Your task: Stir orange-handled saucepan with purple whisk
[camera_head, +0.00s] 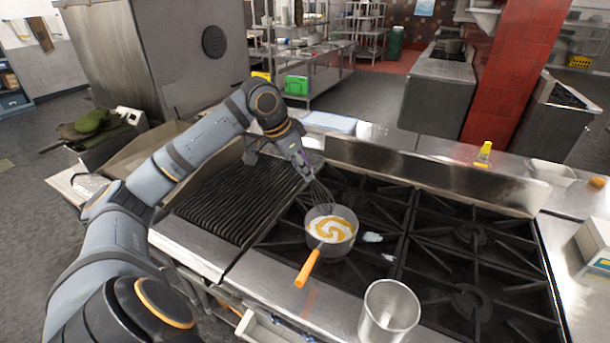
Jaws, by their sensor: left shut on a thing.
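The saucepan (331,246) with its orange handle (308,268) sits on the stove's black grate, the handle pointing toward the front edge. Inside it is a white mass with an orange-yellow swirl (331,229). My left gripper (303,166) is above and behind the saucepan, shut on the purple whisk (320,194), whose wires point down. The whisk's wire end is at the saucepan's far rim; I cannot tell whether it touches the contents. The whisk's handle is mostly hidden by the gripper. My right gripper is not in view.
A steel cup (388,312) stands at the stove's front edge, right of the orange handle. A ribbed grill (225,200) lies left of the saucepan. A yellow bottle (483,153) and white container (552,172) stand on the back ledge.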

